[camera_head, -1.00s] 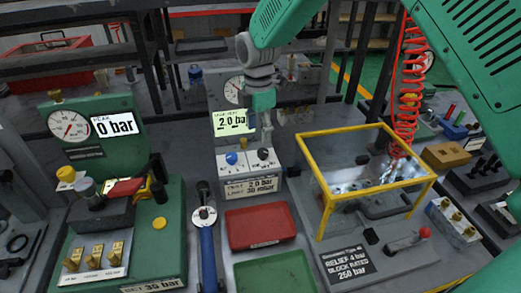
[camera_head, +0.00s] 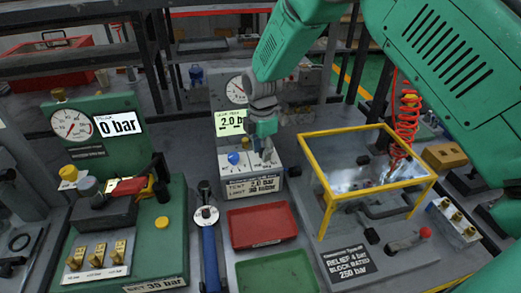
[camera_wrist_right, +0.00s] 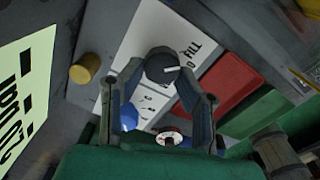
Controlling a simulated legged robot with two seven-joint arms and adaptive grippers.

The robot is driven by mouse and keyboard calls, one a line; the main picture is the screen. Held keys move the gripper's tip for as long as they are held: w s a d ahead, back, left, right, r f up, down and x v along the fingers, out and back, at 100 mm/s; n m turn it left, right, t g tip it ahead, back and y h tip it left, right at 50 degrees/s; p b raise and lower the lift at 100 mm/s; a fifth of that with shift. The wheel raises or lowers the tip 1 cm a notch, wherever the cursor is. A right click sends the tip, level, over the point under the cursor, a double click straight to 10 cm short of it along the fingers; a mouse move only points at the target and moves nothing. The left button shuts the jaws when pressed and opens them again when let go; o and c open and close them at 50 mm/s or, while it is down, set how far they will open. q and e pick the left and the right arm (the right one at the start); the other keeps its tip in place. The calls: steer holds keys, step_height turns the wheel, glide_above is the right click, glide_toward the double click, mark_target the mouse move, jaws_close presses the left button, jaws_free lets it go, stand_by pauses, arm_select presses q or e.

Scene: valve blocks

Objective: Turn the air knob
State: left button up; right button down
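The control box (camera_head: 252,186) with a 2.0 bar display stands at the middle of the bench. It bears a blue knob (camera_head: 233,158) and a dark knob to its right, now covered by my right gripper (camera_head: 266,152). In the right wrist view the dark knob (camera_wrist_right: 162,68), with a white pointer mark, lies between the fingertips of my right gripper (camera_wrist_right: 161,72). The fingers are spread around it; whether they touch it I cannot tell. The blue knob (camera_wrist_right: 129,117) is beside the left finger. The word FILL is readable near the dark knob; no air label is readable. My left gripper is out of view.
A red tray (camera_head: 262,225) and a green tray (camera_head: 275,272) lie in front of the box. A yellow-framed clear guard (camera_head: 433,178) stands to the right. A green station (camera_head: 170,235) with a gauge and a 0 bar display stands left.

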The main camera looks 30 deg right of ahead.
steer(key=shift+d, duration=0.3)
steer(key=shift+d+m, duration=0.3)
steer(key=m+p, duration=0.2)
steer(key=m, duration=0.1)
steer(key=shift+w, duration=0.1)
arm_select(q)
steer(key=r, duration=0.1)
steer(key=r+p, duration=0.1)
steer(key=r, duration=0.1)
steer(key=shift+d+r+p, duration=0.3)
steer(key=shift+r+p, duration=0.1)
arm_select(e)
steer(key=m, duration=0.5)
steer(key=shift+f, duration=0.1)
steer(key=c, duration=1.2)
jaws_free()
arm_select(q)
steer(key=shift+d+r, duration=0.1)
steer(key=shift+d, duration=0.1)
arm_select(e)
steer(key=shift+d, duration=0.1)
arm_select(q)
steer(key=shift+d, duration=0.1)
